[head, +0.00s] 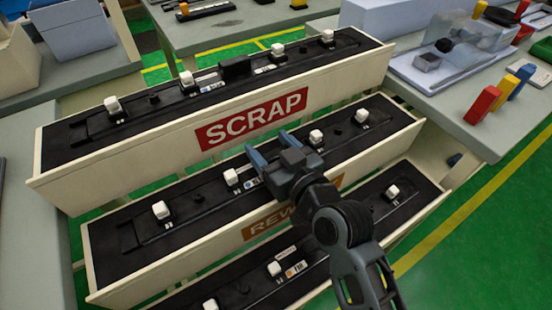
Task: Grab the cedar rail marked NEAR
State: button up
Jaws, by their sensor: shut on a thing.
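No reddish cedar rail and no word NEAR can be made out. Long black rails with white clips lie in cream troughs. One black rail (180,228) lies in the middle trough, whose partly hidden label starts "REW". My gripper (272,150) is over this trough, its blue-grey fingers pointing away from me around the rail's middle. They are shut on what appears to be this rail, but the wrist hides the contact. Another black rail (150,108) lies in the far trough marked SCRAP (252,118). The near trough (250,296) also holds a black rail.
Grey benches stand around the troughs. The right bench (420,110) holds red, yellow and blue blocks (482,104) and a clear-sided tray. Boxes (72,30) stand at the far left. Green floor with a yellow line (470,235) is open at the right.

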jog(key=shift+c, duration=0.7)
jog(key=shift+r, duration=0.1)
